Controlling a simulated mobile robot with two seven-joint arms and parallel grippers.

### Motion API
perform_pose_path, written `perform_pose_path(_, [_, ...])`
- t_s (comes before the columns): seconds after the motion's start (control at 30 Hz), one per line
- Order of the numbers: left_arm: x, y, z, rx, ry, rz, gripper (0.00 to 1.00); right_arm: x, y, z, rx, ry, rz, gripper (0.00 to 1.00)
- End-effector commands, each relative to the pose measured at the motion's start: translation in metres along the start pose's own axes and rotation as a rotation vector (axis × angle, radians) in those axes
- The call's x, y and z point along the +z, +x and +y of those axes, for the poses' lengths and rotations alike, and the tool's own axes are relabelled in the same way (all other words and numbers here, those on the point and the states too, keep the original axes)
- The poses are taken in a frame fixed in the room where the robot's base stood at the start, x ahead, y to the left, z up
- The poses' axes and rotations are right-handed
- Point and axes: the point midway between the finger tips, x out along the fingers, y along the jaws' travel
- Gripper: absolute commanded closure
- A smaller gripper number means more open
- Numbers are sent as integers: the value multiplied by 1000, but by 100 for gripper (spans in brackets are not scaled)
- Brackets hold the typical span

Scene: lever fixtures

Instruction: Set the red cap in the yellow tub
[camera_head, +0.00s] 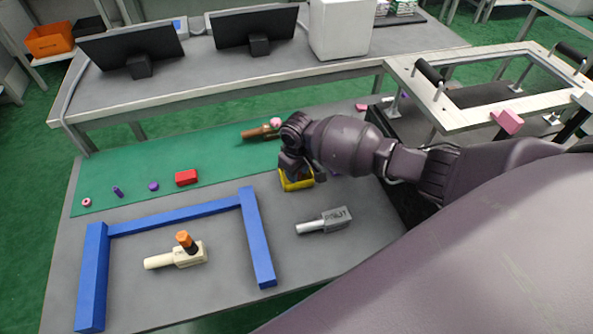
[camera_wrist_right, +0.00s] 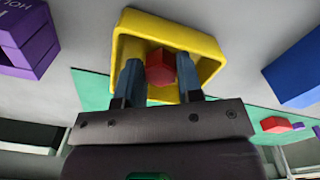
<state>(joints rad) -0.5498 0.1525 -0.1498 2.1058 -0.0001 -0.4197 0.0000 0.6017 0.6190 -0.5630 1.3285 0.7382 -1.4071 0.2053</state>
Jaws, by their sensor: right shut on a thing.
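The yellow tub (camera_head: 297,184) stands on the grey table by the front edge of the green mat, partly hidden by my right gripper (camera_head: 293,170). In the right wrist view, the yellow tub (camera_wrist_right: 208,48) is open towards the camera. The red cap (camera_wrist_right: 160,67) is between the two fingertips of my right gripper (camera_wrist_right: 160,75), which is shut on it. Cap and fingertips are within the tub's rim outline. I cannot tell whether the cap touches the tub's floor. The cap is hidden in the head view. My left gripper is not in view.
A red block (camera_head: 187,177) and small purple pieces lie on the green mat (camera_head: 130,165). A blue frame (camera_head: 258,240) surrounds a cream lever fixture (camera_head: 188,255). A grey fixture (camera_head: 325,220) lies in front of the tub. A purple box (camera_wrist_right: 25,40) stands near the tub.

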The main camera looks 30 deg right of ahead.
Motion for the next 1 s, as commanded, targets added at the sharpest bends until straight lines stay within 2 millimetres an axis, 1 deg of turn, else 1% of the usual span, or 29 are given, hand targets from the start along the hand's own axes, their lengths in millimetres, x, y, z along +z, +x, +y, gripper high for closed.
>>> perform_pose_path(0.17, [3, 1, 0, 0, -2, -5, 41, 0, 4, 0, 0, 1, -1, 95])
perform_pose_path(0.2, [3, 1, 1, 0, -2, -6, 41, 0, 4, 0, 0, 0, -1, 63])
perform_pose_path(0.27, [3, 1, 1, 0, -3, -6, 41, 0, 4, 0, 0, 0, -1, 56])
perform_pose_path(0.5, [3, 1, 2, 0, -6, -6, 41, 0, 3, 0, 0, 0, -1, 56])
perform_pose_path(0.57, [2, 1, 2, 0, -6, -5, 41, 0, 0, 0, 1, 0, 0, 56])
perform_pose_path(0.63, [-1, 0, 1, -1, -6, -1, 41, 0, -6, 0, 1, 0, 2, 56])
perform_pose_path(0.77, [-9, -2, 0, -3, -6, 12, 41, -1, -27, 1, 2, 0, 6, 56])
perform_pose_path(1.0, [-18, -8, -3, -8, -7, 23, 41, -1, -75, 0, 1, 0, 7, 56])
